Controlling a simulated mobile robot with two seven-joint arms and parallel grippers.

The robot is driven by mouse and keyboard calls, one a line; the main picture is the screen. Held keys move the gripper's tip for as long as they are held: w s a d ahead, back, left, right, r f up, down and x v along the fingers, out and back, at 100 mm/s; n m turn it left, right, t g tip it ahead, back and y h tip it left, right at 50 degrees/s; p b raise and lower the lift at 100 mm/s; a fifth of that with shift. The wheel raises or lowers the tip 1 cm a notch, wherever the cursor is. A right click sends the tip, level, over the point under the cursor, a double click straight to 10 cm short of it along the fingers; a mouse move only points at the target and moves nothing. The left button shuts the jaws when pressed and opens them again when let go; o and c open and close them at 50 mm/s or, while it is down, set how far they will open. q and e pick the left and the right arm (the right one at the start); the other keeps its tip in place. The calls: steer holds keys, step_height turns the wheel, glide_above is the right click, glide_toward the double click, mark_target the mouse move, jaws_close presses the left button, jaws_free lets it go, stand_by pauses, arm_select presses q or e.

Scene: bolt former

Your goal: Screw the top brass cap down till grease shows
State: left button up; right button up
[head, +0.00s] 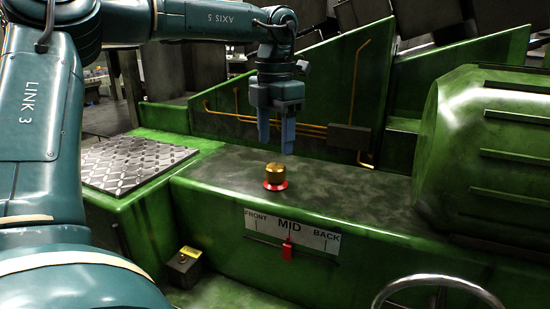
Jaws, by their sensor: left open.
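The brass cap (276,173) stands upright on the green machine's flat top, with a red ring (275,185) around its base. No grease can be made out around it at this size. My left gripper (277,148) points down above the cap, with its blue fingers apart and empty. A gap shows between the fingertips and the cap. My right gripper is not in view.
A label plate (292,231) reading FRONT, MID, BACK, with a red pointer (287,250) at MID, is on the front face. A ribbed green housing (480,150) stands right, a handwheel (440,285) below it. Brass pipes (300,127) run behind.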

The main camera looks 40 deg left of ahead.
mark_target(275, 167)
arm_select(q)
step_height(275, 167, up, 7)
steer(key=shift+f, duration=0.15)
stand_by(0.6)
